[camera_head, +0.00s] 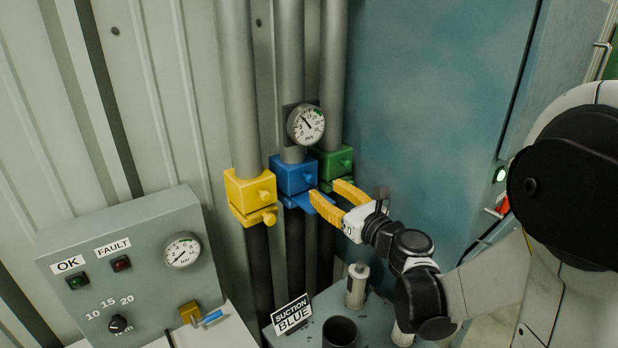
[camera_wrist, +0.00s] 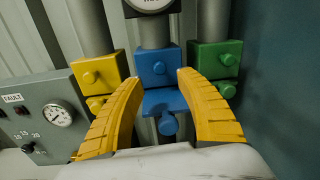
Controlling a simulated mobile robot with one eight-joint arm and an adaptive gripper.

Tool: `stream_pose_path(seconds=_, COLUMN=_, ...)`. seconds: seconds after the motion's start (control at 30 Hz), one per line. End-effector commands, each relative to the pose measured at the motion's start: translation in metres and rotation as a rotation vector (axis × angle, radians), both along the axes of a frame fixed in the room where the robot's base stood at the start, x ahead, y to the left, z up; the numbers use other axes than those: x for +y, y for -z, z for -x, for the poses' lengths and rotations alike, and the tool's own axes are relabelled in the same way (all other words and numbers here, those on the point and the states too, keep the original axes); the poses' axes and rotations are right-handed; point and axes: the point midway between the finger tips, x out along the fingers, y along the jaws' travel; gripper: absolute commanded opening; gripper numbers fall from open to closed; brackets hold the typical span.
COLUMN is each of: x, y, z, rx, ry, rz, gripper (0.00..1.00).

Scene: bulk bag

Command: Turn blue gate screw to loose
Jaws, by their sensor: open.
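The blue gate (camera_head: 293,175) is a blue block on the middle pipe, between a yellow gate (camera_head: 250,191) and a green gate (camera_head: 333,163). In the wrist view the blue gate (camera_wrist: 157,66) has a round blue screw (camera_wrist: 158,68) on its front face. A blue plate (camera_wrist: 162,101) with a second round knob (camera_wrist: 168,123) sits below it. My gripper (camera_head: 324,189), with yellow fingers, is open and empty in front of the blue gate. In the wrist view my gripper (camera_wrist: 157,78) has its fingers on either side of the blue parts, with the lower knob between them.
A round gauge (camera_head: 306,125) is on the middle pipe above the blue gate. A grey control box (camera_head: 130,262) with lamps and a dial stands at left. A "SUCTION BLUE" sign (camera_head: 292,313) stands on the grey stand below.

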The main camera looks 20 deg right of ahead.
Motion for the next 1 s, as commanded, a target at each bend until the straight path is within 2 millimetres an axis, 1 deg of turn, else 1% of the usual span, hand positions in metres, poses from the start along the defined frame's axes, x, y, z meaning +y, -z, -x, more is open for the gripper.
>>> stream_pose_path(seconds=0.03, x=0.005, y=0.001, z=-0.011, rx=0.0, ry=-0.003, rz=0.001, gripper=0.43)
stream_pose_path(seconds=0.1, x=0.009, y=0.001, z=-0.025, rx=0.0, ry=-0.003, rz=0.001, gripper=0.43)
stream_pose_path(seconds=0.2, x=0.015, y=0.001, z=-0.042, rx=0.0, ry=-0.002, rz=0.002, gripper=0.43)
stream_pose_path(seconds=0.33, x=0.02, y=0.001, z=-0.06, rx=-0.001, ry=-0.001, rz=0.002, gripper=0.43)
stream_pose_path(seconds=0.5, x=0.024, y=0.0, z=-0.07, rx=-0.001, ry=0.0, rz=0.003, gripper=0.43)
stream_pose_path(seconds=0.77, x=0.024, y=0.0, z=-0.071, rx=-0.001, ry=0.0, rz=0.003, gripper=0.43)
stream_pose_path(seconds=0.87, x=0.024, y=0.0, z=-0.071, rx=-0.001, ry=0.0, rz=0.003, gripper=0.14)
stream_pose_path(seconds=0.9, x=0.024, y=0.0, z=-0.071, rx=-0.001, ry=0.0, rz=0.003, gripper=0.02)
stream_pose_path(seconds=0.93, x=0.024, y=0.0, z=-0.071, rx=-0.001, ry=0.0, rz=0.003, gripper=0.0)
stream_pose_path(seconds=1.0, x=0.023, y=0.0, z=-0.071, rx=-0.001, ry=0.0, rz=0.003, gripper=0.0)
